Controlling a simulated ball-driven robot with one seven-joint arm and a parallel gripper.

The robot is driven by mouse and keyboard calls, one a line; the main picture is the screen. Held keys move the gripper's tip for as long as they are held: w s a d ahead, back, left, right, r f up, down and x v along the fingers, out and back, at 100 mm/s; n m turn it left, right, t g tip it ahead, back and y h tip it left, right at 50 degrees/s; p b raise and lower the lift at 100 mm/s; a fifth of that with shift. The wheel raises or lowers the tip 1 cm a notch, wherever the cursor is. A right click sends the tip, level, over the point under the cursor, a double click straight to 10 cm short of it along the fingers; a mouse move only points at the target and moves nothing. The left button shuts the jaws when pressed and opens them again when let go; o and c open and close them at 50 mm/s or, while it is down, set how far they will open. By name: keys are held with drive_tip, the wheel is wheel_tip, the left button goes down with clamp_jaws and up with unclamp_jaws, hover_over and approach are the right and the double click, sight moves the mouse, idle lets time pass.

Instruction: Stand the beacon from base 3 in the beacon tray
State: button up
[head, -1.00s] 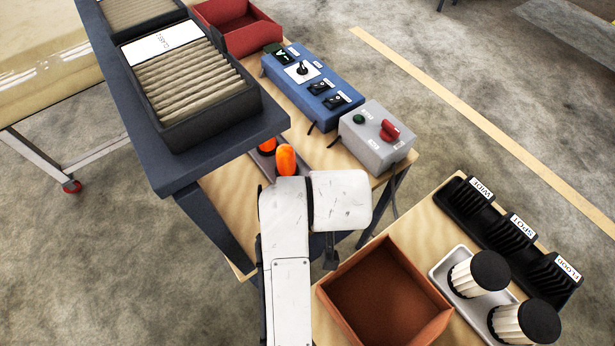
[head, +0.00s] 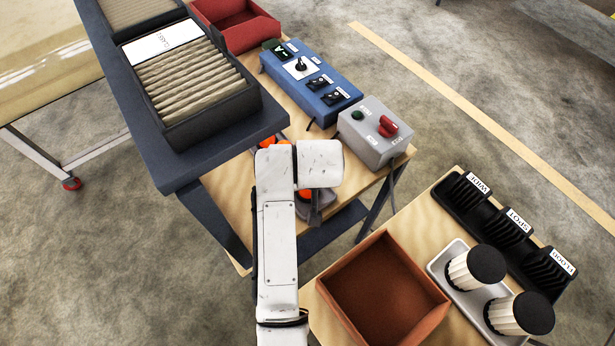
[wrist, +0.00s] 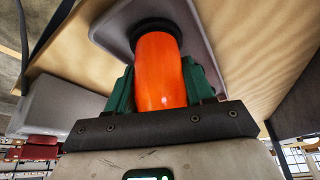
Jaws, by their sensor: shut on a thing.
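My gripper (wrist: 160,84) is shut on an orange beacon (wrist: 158,75), with a green finger pad on each side in the wrist view. The beacon's black end (wrist: 156,27) is over a shallow grey tray (wrist: 112,30); I cannot tell whether it touches. In the head view a bit of orange (head: 305,194) shows beside my gripper (head: 315,208), largely covered by my arm. More orange (head: 267,143) shows beyond my wrist, by the edge of the dark raised shelf. My arm hides most of the tray in the head view.
A grey box (head: 367,145) with red and green controls and a blue switch box (head: 310,85) stand on the wooden table behind my gripper. The dark shelf (head: 165,165) with a tray of rods rises at left. An empty brown bin (head: 380,290) is at front right.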

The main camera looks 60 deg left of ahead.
drive_tip(key=o, duration=1.2)
drive_tip(key=shift+f, duration=0.15)
drive_tip(key=shift+c, duration=0.2)
drive_tip(key=v, duration=0.7)
drive_tip(key=shift+b, duration=0.4)
drive_tip(key=shift+d+r, duration=0.15)
drive_tip(key=shift+r, duration=0.25)
drive_tip(key=shift+s, duration=0.1)
